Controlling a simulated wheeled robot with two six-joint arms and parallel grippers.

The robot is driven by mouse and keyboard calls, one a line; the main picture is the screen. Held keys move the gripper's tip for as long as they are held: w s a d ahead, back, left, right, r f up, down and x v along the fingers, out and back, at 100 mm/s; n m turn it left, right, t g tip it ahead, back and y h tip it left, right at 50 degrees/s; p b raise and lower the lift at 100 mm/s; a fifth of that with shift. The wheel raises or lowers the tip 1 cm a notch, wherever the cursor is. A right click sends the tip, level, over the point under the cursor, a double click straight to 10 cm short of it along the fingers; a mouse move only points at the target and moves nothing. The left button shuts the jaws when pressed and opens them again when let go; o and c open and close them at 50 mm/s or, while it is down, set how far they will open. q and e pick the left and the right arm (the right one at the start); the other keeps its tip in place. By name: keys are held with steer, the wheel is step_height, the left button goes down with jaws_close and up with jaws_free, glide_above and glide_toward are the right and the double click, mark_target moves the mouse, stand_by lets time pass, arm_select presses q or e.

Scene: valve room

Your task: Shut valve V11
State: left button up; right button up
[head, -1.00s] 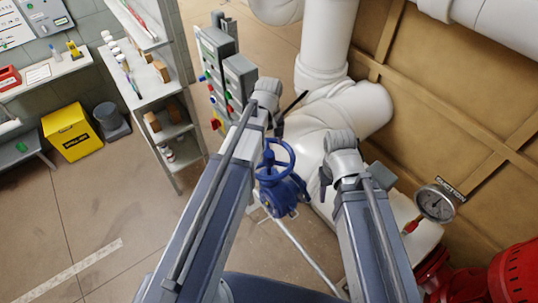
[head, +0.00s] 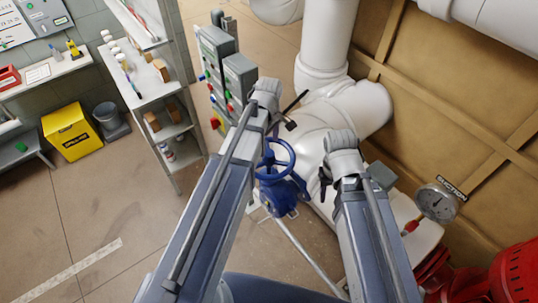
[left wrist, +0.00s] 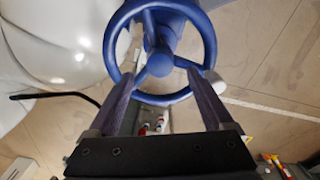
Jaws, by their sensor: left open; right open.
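A blue valve with a round spoked handwheel (head: 276,172) stands at the centre of the head view, between my two arms. No V11 tag is readable on it. The left wrist view shows the wheel (left wrist: 158,63) close up. My left gripper (left wrist: 163,76) is open, its two fingers reaching toward the lower part of the rim, one on each side. I cannot tell whether they touch it. In the head view the left gripper (head: 288,123) is partly hidden by its wrist. My right gripper (head: 325,182) is open, right of the wheel and apart from it.
Thick white pipes (head: 345,110) lie behind and right of the valve. A grey control box (head: 238,78) stands behind my left wrist. A pressure gauge (head: 436,202) and red equipment (head: 515,275) are at right. A shelf (head: 150,85) and yellow bin (head: 72,132) are at left.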

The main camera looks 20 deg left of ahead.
mark_target(269, 152)
arm_select(q)
steer(key=shift+f+b, duration=2.9)
steer(key=shift+f, duration=0.2)
steer(key=shift+s+d+f+b, duration=0.15)
steer(key=shift+s+b, duration=0.05)
steer(key=shift+b, duration=0.1)
steer(key=shift+w+f, duration=0.1)
steer(key=shift+w, duration=0.15)
steer(key=c, duration=0.3)
jaws_close()
steer(key=m, duration=0.4)
steer(key=shift+a, duration=0.2)
steer(key=m, duration=0.4)
